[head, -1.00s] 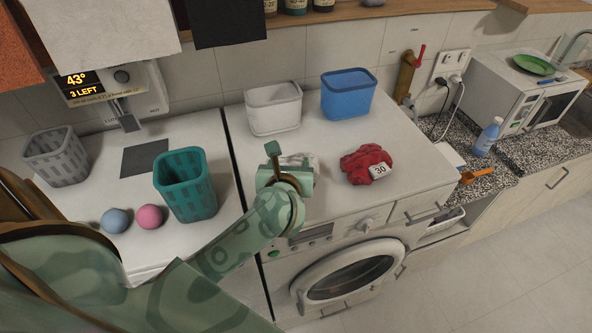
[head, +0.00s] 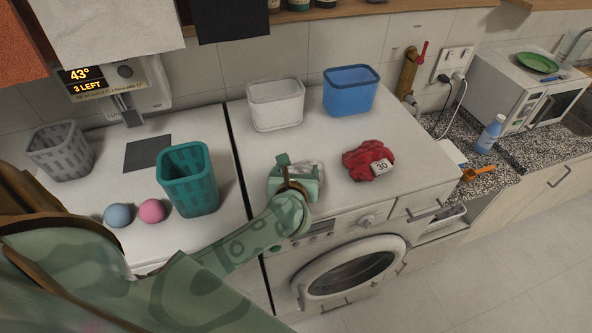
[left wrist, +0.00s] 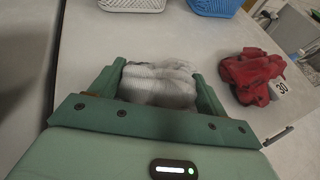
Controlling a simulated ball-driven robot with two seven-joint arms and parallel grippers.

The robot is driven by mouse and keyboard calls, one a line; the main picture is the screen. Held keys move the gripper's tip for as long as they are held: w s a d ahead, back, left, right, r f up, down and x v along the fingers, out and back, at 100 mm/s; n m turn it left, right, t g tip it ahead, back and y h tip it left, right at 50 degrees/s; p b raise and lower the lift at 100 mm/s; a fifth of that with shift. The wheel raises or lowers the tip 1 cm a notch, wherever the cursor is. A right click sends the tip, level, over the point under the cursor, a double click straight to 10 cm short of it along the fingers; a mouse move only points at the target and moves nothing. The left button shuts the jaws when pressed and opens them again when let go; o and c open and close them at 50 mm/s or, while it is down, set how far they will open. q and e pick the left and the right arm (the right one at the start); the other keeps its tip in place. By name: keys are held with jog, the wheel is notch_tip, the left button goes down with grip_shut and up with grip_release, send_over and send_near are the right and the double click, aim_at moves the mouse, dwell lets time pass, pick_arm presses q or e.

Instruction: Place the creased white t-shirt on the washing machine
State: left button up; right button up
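The white t-shirt (head: 308,169), a crumpled grey-white bundle, is on the washing machine top (head: 330,135), left of a red cloth. My left gripper (head: 300,175) is low over the machine top at the bundle, hiding part of it in the head view. In the left wrist view the white bundle (left wrist: 158,84) lies between the two widely spread fingers of the left gripper (left wrist: 160,75). I cannot tell whether the fingers touch it. My right gripper is not in view.
The red cloth (head: 368,160) has a tag reading 30. A white basket (head: 275,106) and a blue basket (head: 349,92) stand behind. On the left top are a teal basket (head: 188,180), a grey basket (head: 65,152) and two balls (head: 152,211).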

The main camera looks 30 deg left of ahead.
pick_arm(q)
jog(key=shift+r, duration=0.25)
jog(key=v, duration=1.1)
jog(key=shift+s+d+b, duration=0.25)
jog(key=shift+s+b, duration=0.1)
jog(key=shift+b, duration=0.05)
